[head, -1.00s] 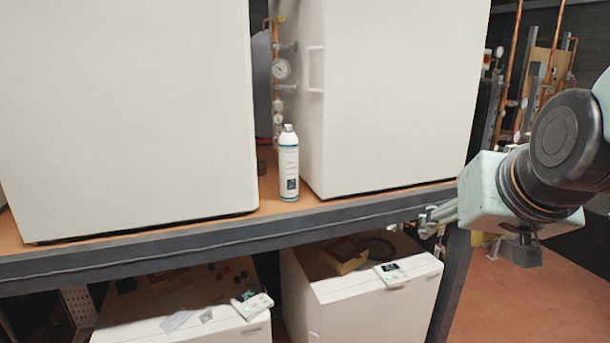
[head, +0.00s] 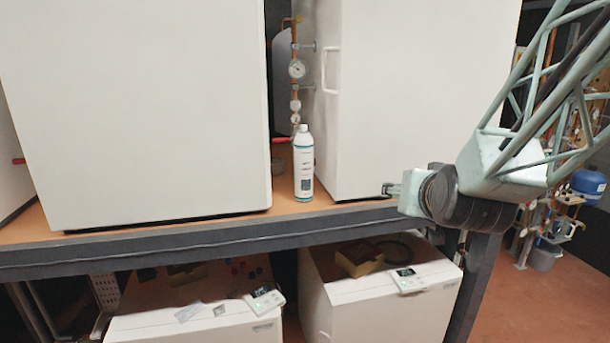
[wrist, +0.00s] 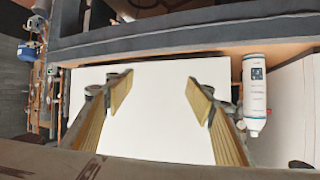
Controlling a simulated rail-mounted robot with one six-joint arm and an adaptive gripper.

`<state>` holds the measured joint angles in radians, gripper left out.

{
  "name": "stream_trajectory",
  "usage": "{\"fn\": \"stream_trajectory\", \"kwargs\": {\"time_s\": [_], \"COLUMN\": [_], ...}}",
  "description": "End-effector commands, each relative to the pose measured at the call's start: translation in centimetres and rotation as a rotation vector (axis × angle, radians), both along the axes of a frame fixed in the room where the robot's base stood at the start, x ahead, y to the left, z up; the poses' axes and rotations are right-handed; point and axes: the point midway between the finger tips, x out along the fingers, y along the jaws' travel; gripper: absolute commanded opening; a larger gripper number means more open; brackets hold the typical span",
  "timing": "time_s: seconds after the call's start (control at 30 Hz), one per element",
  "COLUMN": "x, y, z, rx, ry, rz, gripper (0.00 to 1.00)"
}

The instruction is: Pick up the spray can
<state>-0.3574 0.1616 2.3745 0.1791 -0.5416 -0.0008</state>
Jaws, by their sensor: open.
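The spray can (head: 303,165) is white with a teal band and a dark square on its label. It stands upright on the wooden shelf in the gap between two large white units. It also shows at the right side of the wrist view (wrist: 254,90), cap downward in that picture. My gripper (head: 388,189) is to the right of the can, in front of the right unit near the shelf edge. In the wrist view my gripper (wrist: 160,97) is open with nothing between its fingers. The can is outside the fingers, apart from them.
The left white unit (head: 140,110) and right white unit (head: 415,90) flank the can closely. A copper pipe with gauges (head: 296,69) stands behind it. The dark shelf edge (head: 200,238) runs below. Lower white units (head: 375,290) sit underneath.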

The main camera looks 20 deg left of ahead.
Motion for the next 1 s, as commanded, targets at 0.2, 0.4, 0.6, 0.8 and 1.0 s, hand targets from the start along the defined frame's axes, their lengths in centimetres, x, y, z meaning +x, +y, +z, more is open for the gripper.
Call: {"fn": "stream_trajectory", "kwargs": {"time_s": [0.2,0.4,0.6,0.8,1.0], "x": [1.5,2.3,2.5,2.3,1.4], "y": [4.5,8.4,12.4,16.2,19.9], "z": [-0.3,-0.5,-0.9,-1.2,-1.7], "rx": [0.003,0.009,0.016,0.022,0.03], "ry": [-0.072,-0.142,-0.212,-0.283,-0.353], "rz": [0.039,0.069,0.102,0.133,0.165], "gripper": [0.5,0.5,0.5,0.5,0.5]}}
